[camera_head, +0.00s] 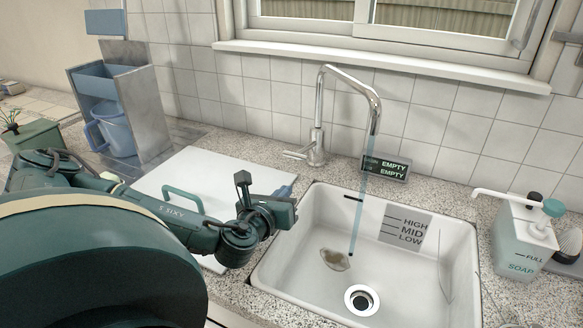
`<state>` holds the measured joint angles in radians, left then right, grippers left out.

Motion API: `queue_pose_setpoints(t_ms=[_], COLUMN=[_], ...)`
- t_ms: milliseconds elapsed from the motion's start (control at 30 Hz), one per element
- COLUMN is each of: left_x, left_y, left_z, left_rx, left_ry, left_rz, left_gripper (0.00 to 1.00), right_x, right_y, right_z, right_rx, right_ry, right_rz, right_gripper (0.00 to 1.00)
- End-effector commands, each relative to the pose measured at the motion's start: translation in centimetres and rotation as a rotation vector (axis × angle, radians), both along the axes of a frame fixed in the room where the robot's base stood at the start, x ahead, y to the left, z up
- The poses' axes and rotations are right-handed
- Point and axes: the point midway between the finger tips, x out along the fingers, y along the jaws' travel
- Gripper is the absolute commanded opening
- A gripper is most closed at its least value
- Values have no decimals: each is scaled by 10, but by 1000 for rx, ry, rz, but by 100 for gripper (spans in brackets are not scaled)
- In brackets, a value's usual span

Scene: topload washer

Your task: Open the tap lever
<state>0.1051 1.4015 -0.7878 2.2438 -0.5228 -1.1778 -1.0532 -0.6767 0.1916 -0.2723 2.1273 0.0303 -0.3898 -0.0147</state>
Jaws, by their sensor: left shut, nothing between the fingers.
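The chrome tap (319,130) stands behind the sink, its spout arching to the right over the basin. Its lever (297,154) sticks out to the left from the tap's base. A thin bluish stripe (361,200), like water, runs from the spout into the white sink (455,270). My left gripper (284,203) is shut and empty, in front of and below the lever in the picture, apart from it. It is near the sink's left rim. My right gripper is not in view.
A white board (190,180) with a green handle lies left of the sink. A small display (386,167) reading EMPTY stands behind the basin. A soap dispenser (520,240) stands at the right. A grey stand holds a blue jug (113,135) at the left.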

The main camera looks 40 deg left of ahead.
Motion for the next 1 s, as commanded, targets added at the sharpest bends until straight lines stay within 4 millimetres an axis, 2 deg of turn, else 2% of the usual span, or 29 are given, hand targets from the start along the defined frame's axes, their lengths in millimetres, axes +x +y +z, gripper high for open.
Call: queue_pose_setpoints(t_ms=[100,233,300,500,767,1000], left_x=[26,49,52,58,59,60], left_y=[9,18,22,28,29,29], left_z=[-4,-10,7,23,25,29], left_rx=[-3,-4,2,0,0,1], left_ry=[-4,-3,-4,-1,1,0], left_rz=[3,2,0,0,-1,-1], left_gripper=[0,0,0,0,0,0], right_x=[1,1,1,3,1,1], right_y=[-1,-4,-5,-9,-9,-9], right_z=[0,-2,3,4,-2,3], right_rx=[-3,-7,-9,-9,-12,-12], right_ry=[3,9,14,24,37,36], right_rz=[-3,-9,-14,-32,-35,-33], right_gripper=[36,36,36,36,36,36])
